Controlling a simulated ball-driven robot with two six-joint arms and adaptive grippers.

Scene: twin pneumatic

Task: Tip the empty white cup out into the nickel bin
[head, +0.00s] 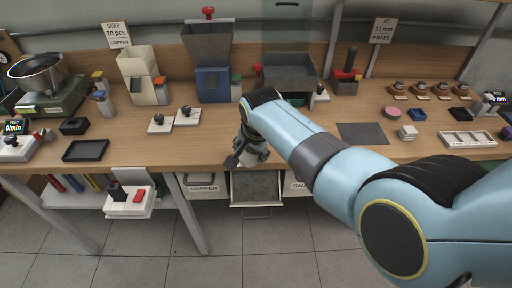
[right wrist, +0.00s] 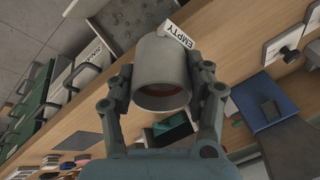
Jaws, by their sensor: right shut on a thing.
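My right gripper (right wrist: 165,105) is shut on the white cup (right wrist: 160,72), one finger on each side. The cup looks pale grey, and a white tag reading EMPTY (right wrist: 178,35) shows at its far end. Its round opening faces the wrist camera; a reddish-brown strip shows inside it. In the head view the right gripper (head: 243,158) is at the bench's front edge, with the cup partly hidden. An open drawer bin (head: 256,188) is just below; its label is not readable. It also shows in the right wrist view (right wrist: 118,28), with small specks inside. My left gripper is not in view.
A closed drawer labelled COPPER (head: 203,188) is left of the open one; another labelled drawer (head: 296,188) is on its right. A blue-based hopper (head: 212,82) and a grey tray (head: 290,75) stand behind. A dark tray (head: 86,150) lies left.

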